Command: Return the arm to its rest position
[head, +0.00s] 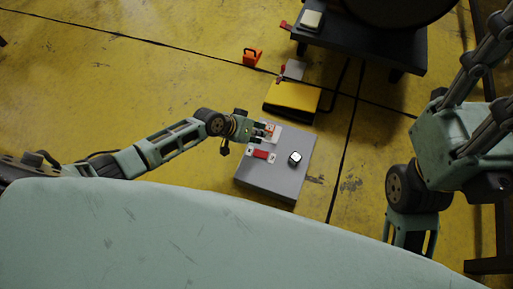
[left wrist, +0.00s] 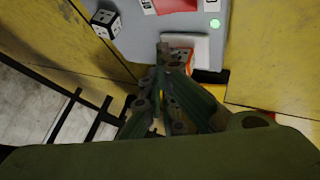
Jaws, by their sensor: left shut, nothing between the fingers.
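My left arm reaches in from the left in the head view. Its left gripper (head: 262,132) is over the far left corner of a grey box (head: 272,186). In the left wrist view the fingers (left wrist: 166,58) are closed together with nothing between them. They are just in front of a white plate (left wrist: 201,48) with a small orange part (left wrist: 188,62), partly hidden by the fingers; I cannot tell if they touch. My right arm (head: 415,190) shows at the right of the head view, but its gripper is out of frame.
The grey box carries a red piece (head: 261,154), a black-and-white cube (head: 295,158) and a lit green spot (left wrist: 214,23). Behind it are a yellow case (head: 292,97), an orange object (head: 253,57) and a dark cart (head: 390,45). Yellow floor (head: 130,90) left of the box is clear.

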